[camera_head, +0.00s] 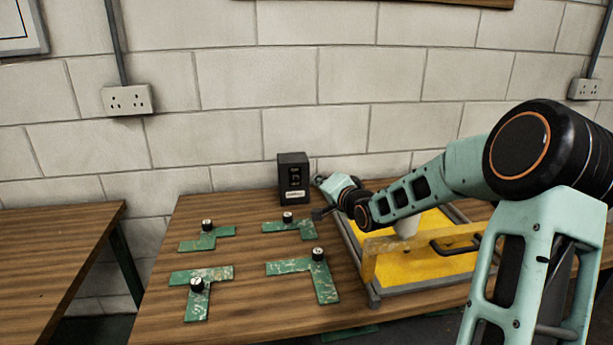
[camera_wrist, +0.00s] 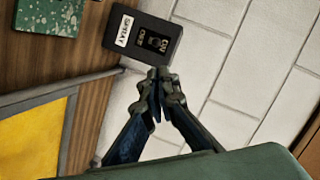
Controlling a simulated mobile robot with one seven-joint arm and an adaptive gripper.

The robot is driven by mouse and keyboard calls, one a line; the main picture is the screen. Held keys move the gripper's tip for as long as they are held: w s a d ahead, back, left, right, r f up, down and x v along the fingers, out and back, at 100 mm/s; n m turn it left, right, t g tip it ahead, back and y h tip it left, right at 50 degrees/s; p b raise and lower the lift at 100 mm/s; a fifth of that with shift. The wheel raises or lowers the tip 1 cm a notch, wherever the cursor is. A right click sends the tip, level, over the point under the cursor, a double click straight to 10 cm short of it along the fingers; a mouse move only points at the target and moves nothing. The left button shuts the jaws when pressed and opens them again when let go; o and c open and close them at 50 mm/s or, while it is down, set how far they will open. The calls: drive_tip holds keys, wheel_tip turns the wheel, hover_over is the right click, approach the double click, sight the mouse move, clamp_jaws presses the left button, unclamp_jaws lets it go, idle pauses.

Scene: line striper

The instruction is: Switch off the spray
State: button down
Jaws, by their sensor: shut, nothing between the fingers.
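The spray switch box (camera_head: 294,179) is a small black box standing at the back of the wooden table, near the wall. In the wrist view the box (camera_wrist: 143,40) shows a white "SPRAY" label, a dark switch in its face and small white lettering, part of which reads "ON". I cannot tell which way the switch is set. My gripper (camera_head: 320,213) is to the right of the box and a little nearer. In the wrist view my gripper (camera_wrist: 157,77) has its fingertips together and empty, just beyond the box's edge; contact is unclear.
Several green L-shaped plates (camera_head: 290,267) with black knobs lie left. A brick wall (camera_head: 230,95) stands close behind.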

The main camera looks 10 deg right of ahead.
sight(296, 178)
drive_tip(key=x, duration=1)
idle(0.3)
drive_tip(key=shift+a+f+b, duration=0.1)
drive_tip(key=shift+f+b, duration=0.1)
drive_tip(key=shift+b, duration=0.15)
idle(0.3)
